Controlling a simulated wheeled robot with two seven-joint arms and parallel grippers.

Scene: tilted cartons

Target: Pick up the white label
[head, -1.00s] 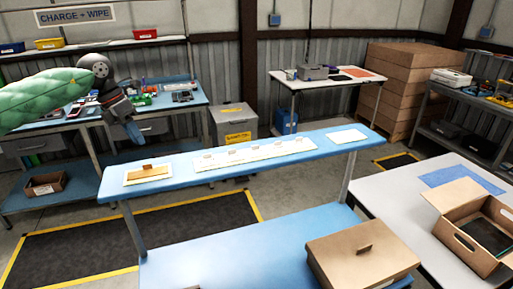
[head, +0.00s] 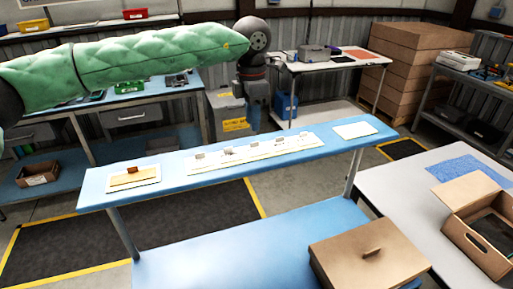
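A blank white label-like card (head: 355,130) lies flat at the right end of the narrow blue shelf (head: 170,193). A long white strip (head: 255,153) with several small upright tags lies along the middle of the shelf. A white card with a tan plate (head: 133,178) and a small brown tab lies at the left end. I cannot tell for certain which piece is the white label. My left gripper (head: 257,122) points down in the view, left of the right-hand card and above the strip, apart from both. Its fingers are too small and dark to read. My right gripper is not in view.
An open brown carton (head: 480,225) and a blue mat (head: 465,168) are on the grey table at right.

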